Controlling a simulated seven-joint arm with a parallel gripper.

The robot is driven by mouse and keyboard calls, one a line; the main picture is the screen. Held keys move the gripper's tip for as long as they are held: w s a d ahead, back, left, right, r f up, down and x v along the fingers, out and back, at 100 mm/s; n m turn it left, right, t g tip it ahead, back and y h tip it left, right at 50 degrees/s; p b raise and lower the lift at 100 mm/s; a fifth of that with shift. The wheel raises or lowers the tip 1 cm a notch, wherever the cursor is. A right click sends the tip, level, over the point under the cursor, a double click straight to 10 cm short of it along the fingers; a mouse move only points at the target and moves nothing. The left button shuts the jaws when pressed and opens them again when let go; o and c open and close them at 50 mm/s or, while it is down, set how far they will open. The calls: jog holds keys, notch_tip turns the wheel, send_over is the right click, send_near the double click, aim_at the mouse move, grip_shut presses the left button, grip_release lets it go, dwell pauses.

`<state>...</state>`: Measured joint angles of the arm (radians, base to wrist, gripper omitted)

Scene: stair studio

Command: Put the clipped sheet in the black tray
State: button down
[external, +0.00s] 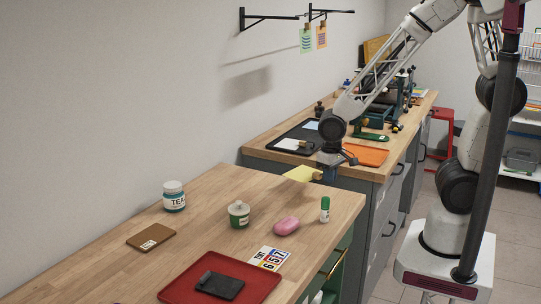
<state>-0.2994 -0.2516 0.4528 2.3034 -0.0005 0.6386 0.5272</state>
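A yellow sheet (300,173) with a small brown clip (317,176) at its right end is in the air near the gap between the two benches. My gripper (323,172) is at the clip end and appears shut on it; the fingers are small and partly hidden. The sheet lies roughly flat and sticks out to the left of my gripper. The black tray (273,144) is on the far bench, behind and to the left of my gripper. A white sheet (289,144) and a pale blue sheet (312,126) lie in it.
An orange tray (366,154) is right of the black tray, with tools behind. Green (306,41) and orange (321,37) sheets hang from a wall rack. The near bench holds a tea jar (174,197), green pot (239,214), pink soap (286,226), glue stick (325,210) and red tray (255,288).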

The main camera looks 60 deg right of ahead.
jog(key=w+d+r+n, duration=0.1)
jog(key=w+d, duration=0.3)
jog(key=d, duration=0.6)
jog(key=w+d, duration=0.4)
jog(key=d, duration=0.6)
jog(key=shift+n, duration=0.6)
jog(key=d, duration=0.6)
jog(key=d+r, duration=0.1)
jog(key=d, duration=1.2)
jog(key=shift+s+r, duration=0.15)
jog(key=shift+s, duration=0.05)
jog(key=shift+s+d, duration=0.2)
jog(key=shift+d, duration=0.6)
jog(key=shift+w+d, duration=0.1)
jog(key=shift+w, duration=0.05)
jog(key=w+d, duration=0.2)
jog(key=w, duration=0.2)
jog(key=w+d+f, duration=0.1)
jog(key=w+d, duration=0.2)
jog(key=w, duration=0.2)
jog(key=w+d, duration=0.2)
jog(key=w, duration=0.3)
jog(key=shift+d+f, duration=0.2)
jog(key=shift+f, duration=0.05)
